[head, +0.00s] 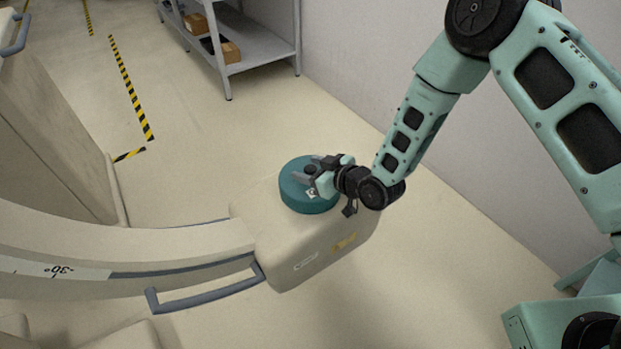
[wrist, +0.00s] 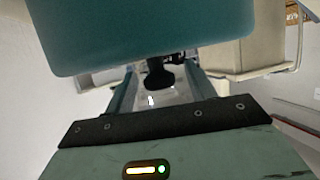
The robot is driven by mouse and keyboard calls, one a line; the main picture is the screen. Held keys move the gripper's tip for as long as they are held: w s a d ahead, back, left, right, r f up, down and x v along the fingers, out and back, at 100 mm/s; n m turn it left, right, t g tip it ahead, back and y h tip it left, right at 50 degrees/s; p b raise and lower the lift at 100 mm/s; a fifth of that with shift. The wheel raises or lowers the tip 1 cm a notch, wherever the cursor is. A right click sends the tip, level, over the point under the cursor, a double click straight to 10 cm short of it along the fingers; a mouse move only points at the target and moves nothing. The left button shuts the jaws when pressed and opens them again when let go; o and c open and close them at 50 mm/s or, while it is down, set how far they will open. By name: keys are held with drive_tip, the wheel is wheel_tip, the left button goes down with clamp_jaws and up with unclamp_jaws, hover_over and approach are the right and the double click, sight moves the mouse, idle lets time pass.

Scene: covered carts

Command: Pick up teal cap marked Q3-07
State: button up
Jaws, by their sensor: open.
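The teal cap (head: 297,198) is a round, thick disc on the end of a beige machine arm (head: 250,228). In the wrist view the cap (wrist: 140,35) fills the top. The dark knob (wrist: 158,76) shows between my two fingers, which stand apart; whether either touches it is unclear.
A grey handle bar (head: 208,292) juts from the beige arm's front. A grey shelf with boxes (head: 235,45) stands at the back against the wall. Yellow-black floor tape (head: 131,88) lies at left. The floor right of the cap is clear.

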drive_tip(key=c, duration=1.1)
